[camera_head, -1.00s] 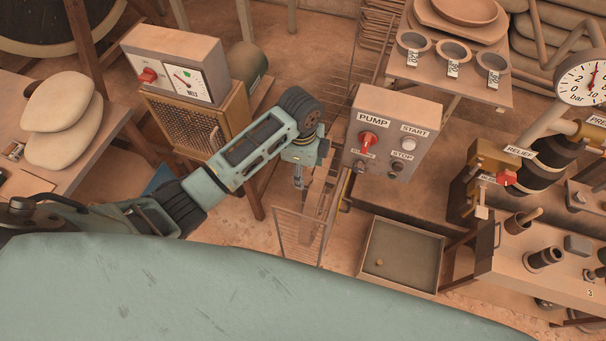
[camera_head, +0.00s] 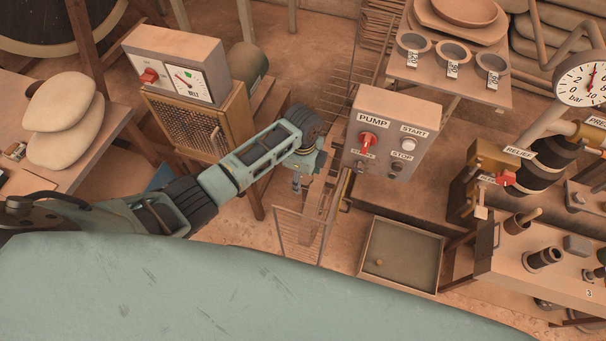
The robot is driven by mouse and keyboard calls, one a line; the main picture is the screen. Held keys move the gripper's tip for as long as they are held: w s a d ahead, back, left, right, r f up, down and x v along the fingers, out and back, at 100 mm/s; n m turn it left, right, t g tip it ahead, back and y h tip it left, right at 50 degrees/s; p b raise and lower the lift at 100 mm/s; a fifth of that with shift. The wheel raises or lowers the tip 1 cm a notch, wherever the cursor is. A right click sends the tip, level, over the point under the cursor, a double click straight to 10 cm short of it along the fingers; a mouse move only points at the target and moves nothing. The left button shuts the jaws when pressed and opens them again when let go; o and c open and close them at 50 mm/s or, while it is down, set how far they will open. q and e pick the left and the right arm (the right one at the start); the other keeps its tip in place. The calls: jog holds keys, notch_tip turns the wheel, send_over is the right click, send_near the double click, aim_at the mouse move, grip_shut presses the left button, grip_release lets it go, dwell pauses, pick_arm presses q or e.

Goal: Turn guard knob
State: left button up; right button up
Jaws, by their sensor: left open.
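My left gripper (camera_head: 297,186) hangs pointing down in the middle of the view, left of the pump panel, and is small and partly hidden by my wrist. It is open, and I see nothing between its fingers. The grey pump panel (camera_head: 385,175) carries a red knob (camera_head: 367,139) with a small label below it that I cannot read clearly. Another red knob (camera_head: 149,75) sits on the meter box (camera_head: 177,62) at the upper left. I see no knob clearly labelled as the guard. The gripper is apart from both red knobs. My right gripper is not in view.
A mesh guard box (camera_head: 200,122) stands below the meter box. A wire mesh panel (camera_head: 297,235) stands below my gripper. A shallow tray (camera_head: 400,258) lies right of it. A relief valve with a red part (camera_head: 506,178) is at the right. Bare floor shows around the mesh panel.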

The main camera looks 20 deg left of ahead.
pick_arm(q)
jog(key=c, duration=1.1)
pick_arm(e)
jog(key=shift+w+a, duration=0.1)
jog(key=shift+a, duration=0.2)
pick_arm(q)
jog(key=shift+m, duration=0.3)
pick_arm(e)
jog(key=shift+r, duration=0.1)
